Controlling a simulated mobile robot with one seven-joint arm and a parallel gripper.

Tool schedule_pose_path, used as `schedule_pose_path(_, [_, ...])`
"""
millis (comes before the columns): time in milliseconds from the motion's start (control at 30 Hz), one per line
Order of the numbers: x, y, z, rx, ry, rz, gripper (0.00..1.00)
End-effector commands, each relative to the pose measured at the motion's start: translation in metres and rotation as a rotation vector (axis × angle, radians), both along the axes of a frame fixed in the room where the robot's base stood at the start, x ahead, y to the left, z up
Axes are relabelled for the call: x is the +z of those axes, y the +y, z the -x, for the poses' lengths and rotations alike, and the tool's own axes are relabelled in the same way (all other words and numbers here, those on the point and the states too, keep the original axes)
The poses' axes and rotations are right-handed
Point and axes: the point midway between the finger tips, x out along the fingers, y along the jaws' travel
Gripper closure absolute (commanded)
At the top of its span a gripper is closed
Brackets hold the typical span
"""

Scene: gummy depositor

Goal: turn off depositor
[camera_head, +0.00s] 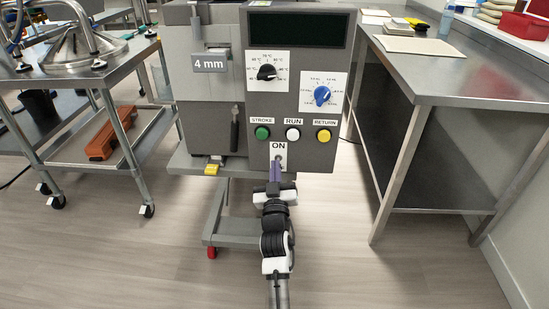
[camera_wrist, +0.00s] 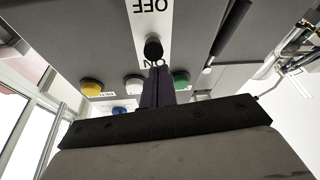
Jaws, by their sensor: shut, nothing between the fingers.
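The grey depositor (camera_head: 334,60) stands in the middle of the head view. Its white ON/OFF switch plate (camera_head: 279,147) is low on the front panel, with ON at the top. In the wrist view the plate (camera_wrist: 150,12) is upside down, and the black switch knob (camera_wrist: 153,47) sits between the OFF and ON words. My gripper (camera_head: 276,166) is shut and empty in front of the plate, hiding its lower part in the head view. In the wrist view its purple fingertips (camera_wrist: 156,72) lie just below the knob, over the ON word. I cannot tell whether they touch.
Green (camera_head: 262,133), white (camera_head: 293,134) and yellow (camera_head: 324,136) buttons are just above the switch plate. A black dial (camera_head: 267,72) and a blue dial (camera_head: 322,96) are higher up. A steel table (camera_head: 450,75) stands right and a cart (camera_head: 90,72) left. Floor in front is clear.

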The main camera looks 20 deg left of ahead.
Motion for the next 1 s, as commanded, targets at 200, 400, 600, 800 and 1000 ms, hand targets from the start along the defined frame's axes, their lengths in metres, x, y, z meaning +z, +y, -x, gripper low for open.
schedule_pose_path(200, [-0.009,-0.006,0.018,0.001,0.002,0.000,1.00])
schedule_pose_path(400, [-0.018,-0.015,0.047,0.002,0.001,0.001,1.00])
schedule_pose_path(600, [-0.023,-0.021,0.064,0.001,0.000,0.003,1.00])
schedule_pose_path(800, [-0.023,-0.021,0.067,0.001,-0.001,0.002,1.00])
schedule_pose_path(1000, [-0.023,-0.021,0.067,0.001,-0.001,0.002,1.00])
